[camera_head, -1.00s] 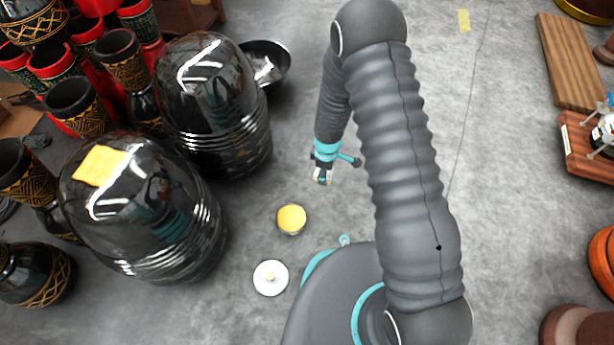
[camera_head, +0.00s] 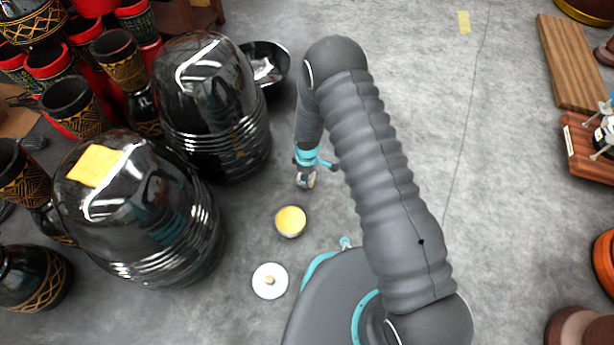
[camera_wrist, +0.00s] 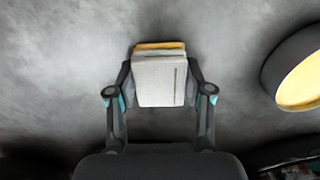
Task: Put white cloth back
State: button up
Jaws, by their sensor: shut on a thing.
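The white cloth (camera_wrist: 160,82) shows in the wrist view as a small folded block with a woven-looking face and a yellow strip along its far edge. My gripper (camera_wrist: 160,88) is shut on it, with one finger on each side. In the head view my gripper (camera_head: 306,182) hangs above the grey floor, just above and right of a small round container with a yellow top (camera_head: 290,221). The cloth is small and hard to make out there. The container also shows at the right edge of the wrist view (camera_wrist: 302,84).
A black bowl (camera_head: 283,72) with something whitish inside is behind. A white lid-like disc (camera_head: 270,281) lies in front. Wooden boards (camera_head: 572,62) lie right. Middle floor is clear.

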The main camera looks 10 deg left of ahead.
jog(key=shift+f, duration=0.1)
jog(key=shift+f, duration=0.15)
jog(key=o, duration=1.1)
